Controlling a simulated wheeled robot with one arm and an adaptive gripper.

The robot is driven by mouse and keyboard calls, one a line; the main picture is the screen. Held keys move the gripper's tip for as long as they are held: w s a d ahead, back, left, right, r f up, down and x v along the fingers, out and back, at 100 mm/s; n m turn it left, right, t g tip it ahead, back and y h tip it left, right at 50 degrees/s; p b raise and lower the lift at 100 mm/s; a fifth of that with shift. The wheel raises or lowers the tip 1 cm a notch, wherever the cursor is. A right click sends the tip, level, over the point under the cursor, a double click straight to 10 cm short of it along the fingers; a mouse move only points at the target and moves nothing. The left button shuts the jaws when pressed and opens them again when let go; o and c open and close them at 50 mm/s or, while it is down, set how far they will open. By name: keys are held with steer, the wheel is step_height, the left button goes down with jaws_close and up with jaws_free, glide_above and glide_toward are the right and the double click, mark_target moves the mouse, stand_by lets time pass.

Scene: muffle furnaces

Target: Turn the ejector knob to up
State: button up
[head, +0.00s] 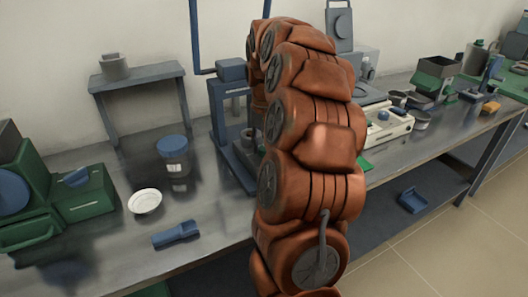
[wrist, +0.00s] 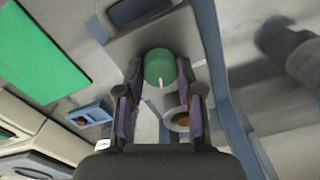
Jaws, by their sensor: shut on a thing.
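The ejector knob (wrist: 158,64) is a round green knob with a short white pointer mark at its lower edge in the wrist view. My gripper (wrist: 159,74) has its two dark fingers on the left and right sides of the knob and is shut on it. A grey plate lies behind the knob. In the head view my copper-coloured arm covers the middle, and both the gripper and the knob are hidden behind it.
A blue-framed stand (head: 226,125) is beside my arm on the grey bench (head: 105,245). A blue-lidded jar (head: 173,155), white dish (head: 145,201) and blue scoop (head: 176,234) lie to its left. A cream device (head: 388,125) stands to its right.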

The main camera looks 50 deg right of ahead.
mark_target(264, 148)
steer(key=m+b, duration=0.2)
steer(key=m, duration=0.2)
steer(key=shift+f+m, duration=0.1)
steer(key=shift+m, duration=0.2)
steer(key=shift+m+b, duration=0.7)
steer(key=shift+m, duration=1.1)
steer(key=o, duration=1.2)
steer(key=shift+c, duration=0.2)
steer(key=shift+r, duration=0.2)
steer(key=shift+r, duration=3.65)
steer(key=shift+a, duration=0.1)
